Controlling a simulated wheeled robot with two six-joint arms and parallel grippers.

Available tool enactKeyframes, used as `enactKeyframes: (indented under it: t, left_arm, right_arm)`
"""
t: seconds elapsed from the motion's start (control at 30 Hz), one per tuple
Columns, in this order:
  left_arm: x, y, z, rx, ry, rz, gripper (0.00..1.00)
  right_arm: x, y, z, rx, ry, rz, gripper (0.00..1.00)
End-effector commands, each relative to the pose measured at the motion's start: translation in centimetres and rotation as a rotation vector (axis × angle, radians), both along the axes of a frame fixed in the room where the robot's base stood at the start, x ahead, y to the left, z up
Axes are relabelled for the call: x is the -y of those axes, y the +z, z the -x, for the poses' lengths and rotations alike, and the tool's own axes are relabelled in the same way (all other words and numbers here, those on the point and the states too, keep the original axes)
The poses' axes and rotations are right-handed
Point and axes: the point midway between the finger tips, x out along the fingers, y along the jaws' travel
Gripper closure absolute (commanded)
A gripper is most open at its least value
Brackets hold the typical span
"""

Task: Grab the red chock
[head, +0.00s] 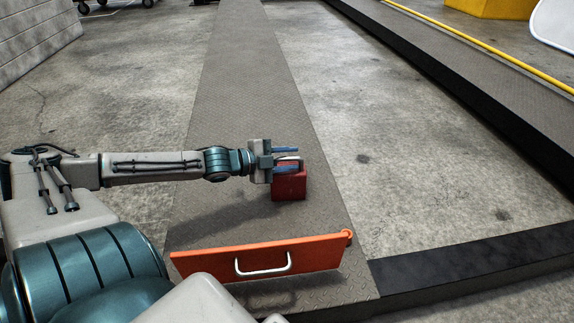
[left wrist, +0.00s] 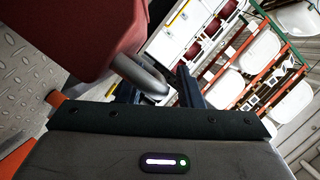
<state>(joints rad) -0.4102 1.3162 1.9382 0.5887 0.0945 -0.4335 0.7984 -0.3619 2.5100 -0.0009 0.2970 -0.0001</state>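The red chock (head: 289,187) stands on the dark textured strip, right of my left gripper, with a grey handle (head: 290,159) on top. My left gripper (head: 287,158) reaches in from the left at handle height, its blue fingers apart. In the left wrist view, the red chock (left wrist: 75,30) fills the upper left and its grey handle (left wrist: 143,76) reaches down to my left gripper (left wrist: 157,88). The fingers are open, with the handle's end between them and a gap to the right finger. Part of the handle is hidden. My right gripper is not in view.
An orange panel (head: 215,261) with a pale handle (head: 262,266) stands across the strip in front of the chock. A raised black edge (head: 470,266) runs from the strip to the right. The concrete floor (head: 385,150) right of the chock is clear.

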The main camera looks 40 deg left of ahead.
Motion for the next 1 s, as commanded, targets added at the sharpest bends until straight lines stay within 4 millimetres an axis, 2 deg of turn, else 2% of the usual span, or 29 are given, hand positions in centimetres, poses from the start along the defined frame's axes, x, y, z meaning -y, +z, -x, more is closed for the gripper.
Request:
enactKeyframes:
  t: [0.03, 0.13, 0.17, 1.0]
  left_arm:
    - [-0.01, -0.01, 0.01, 0.000, 0.000, 0.000, 0.78]
    - [-0.01, -0.02, 0.01, 0.000, 0.000, 0.000, 0.97]
    - [-0.01, -0.02, 0.01, 0.000, 0.000, 0.000, 1.00]
    - [-0.03, -0.11, 0.03, -0.001, 0.000, -0.002, 1.00]
  right_arm:
    - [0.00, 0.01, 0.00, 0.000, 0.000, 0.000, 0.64]
    - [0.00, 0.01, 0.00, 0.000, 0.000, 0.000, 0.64]
    - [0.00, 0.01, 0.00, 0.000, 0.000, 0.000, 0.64]
    - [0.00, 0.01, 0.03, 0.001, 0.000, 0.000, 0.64]
